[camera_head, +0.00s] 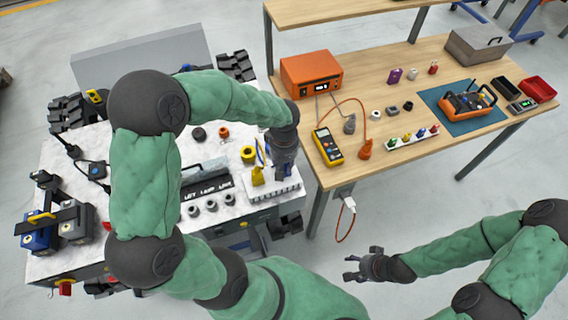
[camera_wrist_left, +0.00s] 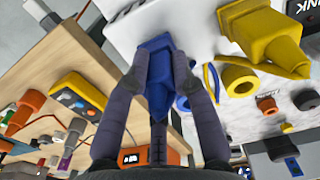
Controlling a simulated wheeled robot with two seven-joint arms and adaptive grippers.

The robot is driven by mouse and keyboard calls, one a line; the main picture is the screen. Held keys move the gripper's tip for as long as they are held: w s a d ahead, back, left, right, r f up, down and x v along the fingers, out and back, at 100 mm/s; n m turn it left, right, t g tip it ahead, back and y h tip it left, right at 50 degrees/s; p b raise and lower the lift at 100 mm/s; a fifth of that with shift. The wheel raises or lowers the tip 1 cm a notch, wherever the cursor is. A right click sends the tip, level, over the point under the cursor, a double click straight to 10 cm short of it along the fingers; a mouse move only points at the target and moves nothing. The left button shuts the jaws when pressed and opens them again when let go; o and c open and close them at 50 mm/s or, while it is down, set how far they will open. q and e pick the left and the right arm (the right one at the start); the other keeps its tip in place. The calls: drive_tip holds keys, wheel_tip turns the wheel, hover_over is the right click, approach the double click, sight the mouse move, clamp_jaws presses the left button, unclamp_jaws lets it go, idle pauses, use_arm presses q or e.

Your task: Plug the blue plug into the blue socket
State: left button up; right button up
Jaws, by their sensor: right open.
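The blue plug (camera_wrist_left: 156,58) is between the fingers of my left gripper (camera_wrist_left: 160,55) in the left wrist view, with a fingertip against each side. Its front end is at the edge of the white socket strip (camera_wrist_left: 120,38); I cannot tell whether it is seated. In the head view my left gripper (camera_head: 281,177) points down at the right end of the white socket strip (camera_head: 262,194) and hides the plug. The blue socket cannot be made out. My right gripper (camera_head: 366,265) is open and empty above the floor.
A yellow plug (camera_head: 257,176) stands close beside my left gripper, with a yellow ring (camera_head: 248,154) behind it. Several grey rings (camera_head: 211,205) lie left of the strip. The wooden bench (camera_head: 345,178) stands right, with an orange plug (camera_head: 366,150) and yellow meter (camera_head: 328,147).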

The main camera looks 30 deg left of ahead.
use_arm(q)
drive_tip(key=o, duration=0.5)
wheel_tip(320, 180, up, 12)
idle(0.5)
